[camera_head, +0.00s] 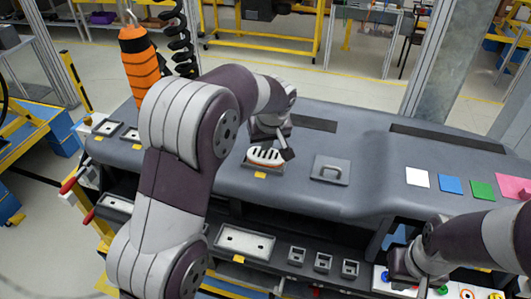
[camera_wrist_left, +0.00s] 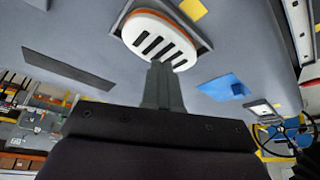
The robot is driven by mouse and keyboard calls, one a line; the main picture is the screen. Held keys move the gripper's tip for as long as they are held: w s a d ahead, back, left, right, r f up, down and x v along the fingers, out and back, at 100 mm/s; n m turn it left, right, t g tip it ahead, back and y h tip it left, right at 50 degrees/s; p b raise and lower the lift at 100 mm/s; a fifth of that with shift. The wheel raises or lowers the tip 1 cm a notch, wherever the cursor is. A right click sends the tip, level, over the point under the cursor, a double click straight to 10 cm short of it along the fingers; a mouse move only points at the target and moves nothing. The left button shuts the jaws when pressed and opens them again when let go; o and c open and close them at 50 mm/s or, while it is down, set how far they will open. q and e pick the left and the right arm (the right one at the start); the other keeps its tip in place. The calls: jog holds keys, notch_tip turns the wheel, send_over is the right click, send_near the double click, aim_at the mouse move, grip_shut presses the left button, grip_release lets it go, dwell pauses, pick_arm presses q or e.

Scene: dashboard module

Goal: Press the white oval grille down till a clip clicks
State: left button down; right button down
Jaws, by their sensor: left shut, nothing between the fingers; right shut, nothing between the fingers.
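The white oval grille (camera_head: 265,155) with dark slots sits in a grey recess on the dashboard top; it also shows in the left wrist view (camera_wrist_left: 148,32). An orange band shows along its rim. My left gripper (camera_head: 288,152) is shut and empty, with its fingertips at the grille's right end in the head view. In the left wrist view the shut fingers (camera_wrist_left: 161,68) reach the grille's near edge; whether they touch it I cannot tell. My right gripper (camera_head: 408,278) is shut and empty at the lower right, beside a white panel with coloured buttons.
A grey plate with a handle (camera_head: 330,170) lies right of the grille. White, blue (camera_head: 451,184), green and pink squares lie further right. An orange tool (camera_head: 140,65) hangs at the left. Several small sockets (camera_head: 323,262) line the lower shelf.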

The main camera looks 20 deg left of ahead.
pick_arm(q)
jog(key=shift+f+b, duration=0.55)
jog(key=shift+f, duration=0.1)
jog(key=shift+s+f, duration=0.15)
jog(key=shift+f, duration=0.2)
dwell(1.0)
jog(key=shift+f+b, duration=0.15)
jog(key=shift+b, duration=0.4)
dwell(0.7)
dwell(0.4)
notch_tip(320, 180, up, 8)
jog(key=p, duration=0.6)
